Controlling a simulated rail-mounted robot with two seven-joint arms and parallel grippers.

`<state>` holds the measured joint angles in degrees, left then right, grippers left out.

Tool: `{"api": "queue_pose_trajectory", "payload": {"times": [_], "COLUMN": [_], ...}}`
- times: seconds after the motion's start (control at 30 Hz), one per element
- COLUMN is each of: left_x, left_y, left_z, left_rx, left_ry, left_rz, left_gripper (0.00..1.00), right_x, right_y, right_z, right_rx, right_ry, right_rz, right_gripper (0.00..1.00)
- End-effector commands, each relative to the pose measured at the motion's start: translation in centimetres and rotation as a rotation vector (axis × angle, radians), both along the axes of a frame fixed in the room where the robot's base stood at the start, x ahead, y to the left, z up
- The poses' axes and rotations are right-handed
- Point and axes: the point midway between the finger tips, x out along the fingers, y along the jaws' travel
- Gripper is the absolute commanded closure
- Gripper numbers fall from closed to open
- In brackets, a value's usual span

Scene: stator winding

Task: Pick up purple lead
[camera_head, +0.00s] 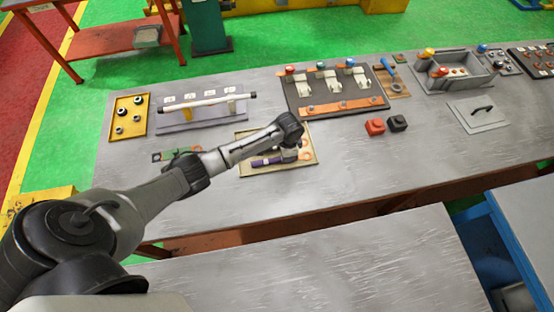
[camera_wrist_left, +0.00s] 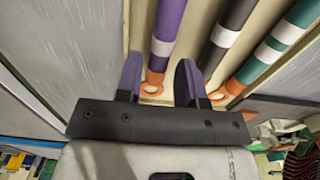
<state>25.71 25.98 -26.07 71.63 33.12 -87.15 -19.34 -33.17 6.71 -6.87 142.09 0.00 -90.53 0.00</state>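The purple lead (camera_wrist_left: 170,20) has a white band and an orange ring end. It lies in a shallow tan tray (camera_head: 243,174) beside a black lead (camera_wrist_left: 235,20) and a green lead (camera_wrist_left: 293,30). In the head view part of the purple lead (camera_head: 268,162) shows below my left wrist. My left gripper (camera_wrist_left: 158,82) is open, with one finger on each side of the purple lead's ring end; I cannot tell whether they touch it. In the head view my wrist hides the fingers and part of the tray. My right gripper is not in view.
A rack with a white bar (camera_head: 208,101) and a yellow tray (camera_head: 128,118) stand at the left. A dark fixture board (camera_head: 300,95) is behind the lead tray. Red (camera_head: 375,126) and black (camera_head: 397,123) blocks lie to the right. The table's front is clear.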

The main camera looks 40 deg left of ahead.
Motion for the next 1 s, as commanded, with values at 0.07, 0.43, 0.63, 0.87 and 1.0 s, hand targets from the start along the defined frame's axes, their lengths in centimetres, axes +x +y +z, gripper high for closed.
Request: {"api": "queue_pose_trajectory", "payload": {"times": [0.07, 0.43, 0.63, 0.87, 1.0], "left_x": [0.0, 0.0, 0.0, 0.0, 0.0], "left_y": [0.0, 0.0, 0.0, 0.0, 0.0], "left_z": [-1.1, -2.4, -2.4, -2.4, -2.4], "left_rx": [0.001, 0.002, 0.001, 0.001, 0.002], "left_ry": [0.002, -0.001, -0.001, -0.001, -0.001], "left_rz": [0.0, -0.001, -0.001, -0.001, -0.001], "left_gripper": [0.65, 0.65, 0.76, 0.98, 1.0], "right_x": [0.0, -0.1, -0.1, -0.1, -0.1], "right_y": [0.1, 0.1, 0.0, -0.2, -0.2], "right_z": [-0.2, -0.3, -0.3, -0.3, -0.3], "right_rx": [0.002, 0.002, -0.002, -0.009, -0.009], "right_ry": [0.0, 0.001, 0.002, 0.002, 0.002], "right_rz": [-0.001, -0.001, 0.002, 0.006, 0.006], "right_gripper": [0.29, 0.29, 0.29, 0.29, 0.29]}}
